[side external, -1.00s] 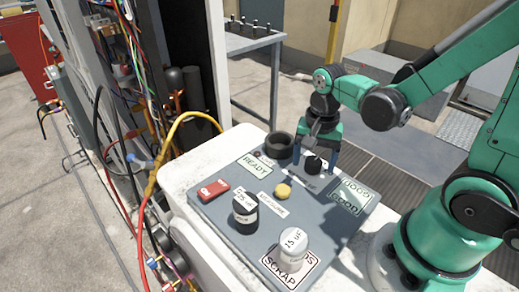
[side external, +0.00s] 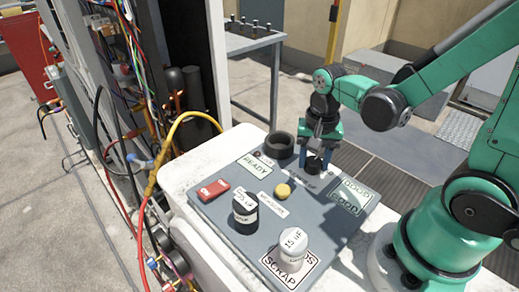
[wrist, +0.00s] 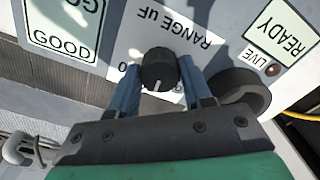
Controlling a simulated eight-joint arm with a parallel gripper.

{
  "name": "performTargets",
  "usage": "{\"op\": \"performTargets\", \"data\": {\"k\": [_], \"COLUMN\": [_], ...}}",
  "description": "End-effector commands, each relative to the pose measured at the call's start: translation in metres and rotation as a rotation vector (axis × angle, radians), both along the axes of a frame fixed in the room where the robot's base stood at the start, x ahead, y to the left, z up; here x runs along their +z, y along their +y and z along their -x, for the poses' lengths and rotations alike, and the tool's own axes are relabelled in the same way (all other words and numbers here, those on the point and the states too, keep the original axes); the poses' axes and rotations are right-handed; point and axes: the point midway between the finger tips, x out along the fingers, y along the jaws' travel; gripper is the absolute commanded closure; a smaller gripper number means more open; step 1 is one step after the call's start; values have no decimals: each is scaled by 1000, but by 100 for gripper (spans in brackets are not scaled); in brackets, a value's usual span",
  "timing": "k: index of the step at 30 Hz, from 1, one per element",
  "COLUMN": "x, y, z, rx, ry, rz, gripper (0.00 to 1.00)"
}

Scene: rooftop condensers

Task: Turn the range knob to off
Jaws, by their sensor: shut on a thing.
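The range knob (wrist: 158,66) is a round black knob with a white pointer line, on the grey panel beside an upside-down "RANGE UF" label in the wrist view. Its pointer faces down toward my gripper in that view. A "0" shows to the knob's left; other markings are partly hidden by the fingers. The knob also shows in the side external view (side external: 313,166), below the fingers. My gripper (side external: 318,152) is upright over it, its blue fingers shut on the knob from both sides.
A black ring-shaped socket (side external: 279,145) stands close beside my gripper. On the panel (side external: 325,222) are a red switch (side external: 214,189), a yellow button (side external: 283,190), a black capacitor (side external: 245,217) and a white capacitor (side external: 291,246) on the SCRAP mark. The GOOD mark (side external: 350,195) is empty.

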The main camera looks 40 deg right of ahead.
Motion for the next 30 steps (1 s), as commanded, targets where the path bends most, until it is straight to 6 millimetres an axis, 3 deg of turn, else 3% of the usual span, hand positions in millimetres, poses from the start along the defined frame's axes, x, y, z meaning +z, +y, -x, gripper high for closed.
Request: {"op": "performTargets", "data": {"k": [18,30], "x": [0,0], "y": [0,0], "z": [0,0], "rx": [524,727], "ry": [1,1], "rz": [0,0], "gripper": [100,100]}}
